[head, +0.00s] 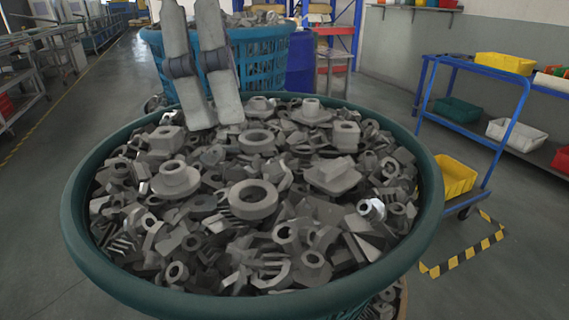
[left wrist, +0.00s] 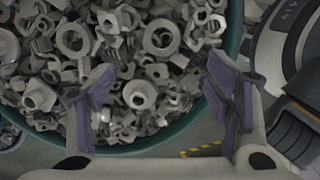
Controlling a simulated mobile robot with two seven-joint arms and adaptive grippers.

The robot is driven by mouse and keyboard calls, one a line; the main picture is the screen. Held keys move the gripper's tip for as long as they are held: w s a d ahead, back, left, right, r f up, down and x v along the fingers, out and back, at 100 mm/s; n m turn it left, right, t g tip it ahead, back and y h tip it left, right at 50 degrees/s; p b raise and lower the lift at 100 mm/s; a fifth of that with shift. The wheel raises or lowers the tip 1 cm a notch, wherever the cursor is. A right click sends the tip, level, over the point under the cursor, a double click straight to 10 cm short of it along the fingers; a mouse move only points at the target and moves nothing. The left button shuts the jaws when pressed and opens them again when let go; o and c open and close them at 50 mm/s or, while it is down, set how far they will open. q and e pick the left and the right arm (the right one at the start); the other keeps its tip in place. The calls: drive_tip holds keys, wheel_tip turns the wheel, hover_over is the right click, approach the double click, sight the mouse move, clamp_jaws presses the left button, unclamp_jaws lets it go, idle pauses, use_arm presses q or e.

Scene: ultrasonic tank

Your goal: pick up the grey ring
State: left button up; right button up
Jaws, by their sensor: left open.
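A thick grey ring (head: 253,211) lies flat on top of the grey metal parts heaped in a round teal basket (head: 428,215), near the middle. A second, similar ring (head: 257,147) lies farther back. In the left wrist view two rings show, one at upper middle (left wrist: 148,38) and one at upper left (left wrist: 74,53); I cannot tell which matches which. My left gripper (head: 215,120) reaches in from the top, its fingers apart over the back of the heap. It shows in the left wrist view (left wrist: 160,72) with nothing held. My right gripper is not in view.
Flanged parts (head: 176,185) (head: 333,178) lie close around the rings. A blue basket (head: 262,68) of parts stands behind. A blue cart (head: 500,150) with a yellow bin (head: 456,178) stands at right. Floor at left is clear.

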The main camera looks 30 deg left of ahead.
use_arm(q)
approach(249, 181)
drive_tip(key=s+f, duration=0.1)
drive_tip(key=s+d+f, duration=0.1)
drive_tip(key=s, duration=0.1)
drive_tip(key=shift+d+f, duration=0.15)
drive_tip(key=shift+d, duration=0.1)
drive_tip(key=f, duration=0.2)
drive_tip(key=w+d+f, duration=0.1)
drive_tip(key=f, duration=0.3)
drive_tip(key=shift+w+d, duration=0.15)
drive_tip(key=shift+w, duration=0.15)
drive_tip(key=c, duration=1.2)
